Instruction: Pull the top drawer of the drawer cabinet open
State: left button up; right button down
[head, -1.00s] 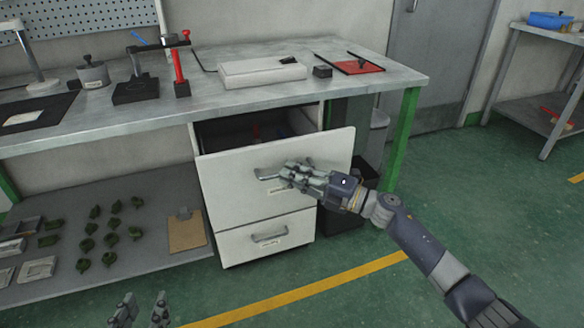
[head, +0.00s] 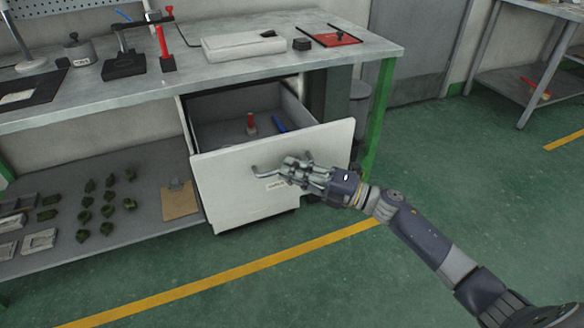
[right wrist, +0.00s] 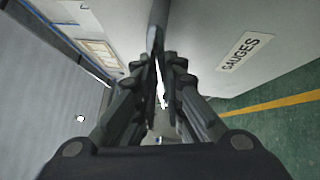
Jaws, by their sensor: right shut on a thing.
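The white drawer cabinet stands under the workbench in the head view. Its top drawer (head: 225,180) is pulled well out, and its inside shows a red-topped object (head: 251,124) and a blue object (head: 278,122). My right gripper (head: 292,168) is shut on the drawer's handle (head: 262,172) at the drawer front. In the right wrist view the fingers (right wrist: 160,80) close on the handle beside the drawer front, which bears a "GAUGES" label (right wrist: 246,51). The lower drawer is hidden behind the top one. My left gripper is out of view.
The workbench top (head: 200,85) above carries a white flat case (head: 243,46) and a red mat (head: 331,38). A green table leg (head: 378,110) stands just right of the drawer. A clipboard (head: 179,202) and several green pieces lie on the lower shelf. The floor in front is clear.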

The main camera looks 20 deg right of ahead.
jog(key=c, duration=1.7)
grip_release()
jog(key=v, duration=1.2)
